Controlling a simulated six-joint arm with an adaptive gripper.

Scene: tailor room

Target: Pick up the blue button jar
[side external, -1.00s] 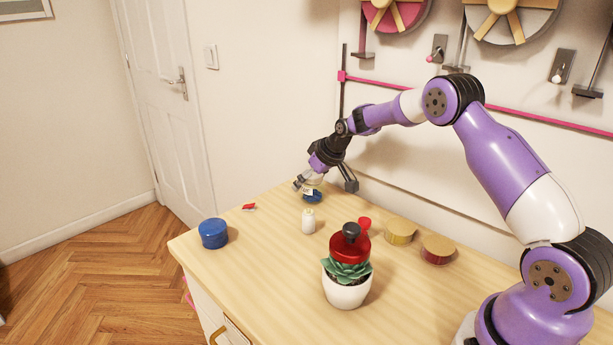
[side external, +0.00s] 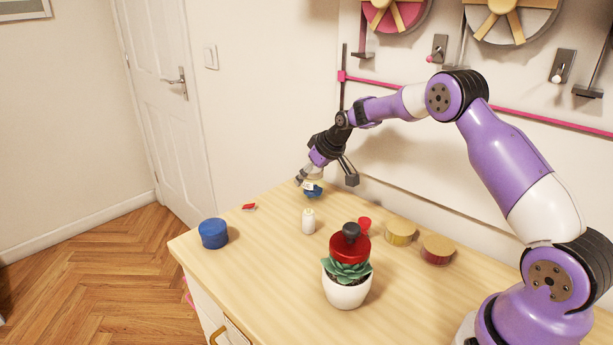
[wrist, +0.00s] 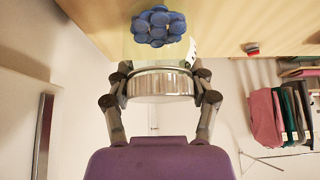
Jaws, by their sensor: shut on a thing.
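The blue button jar is a clear jar with blue buttons (side external: 313,192) in it, a small label and a silver lid. It is at the far end of the table in the side view. In the wrist view its blue buttons (wrist: 158,27) and ridged silver lid (wrist: 160,83) show clearly. My gripper (side external: 307,183) is shut on the jar, with its fingers on both sides of the lid in the wrist view (wrist: 162,88). The jar seems to be just above the tabletop.
A small red item (side external: 248,207) lies left.

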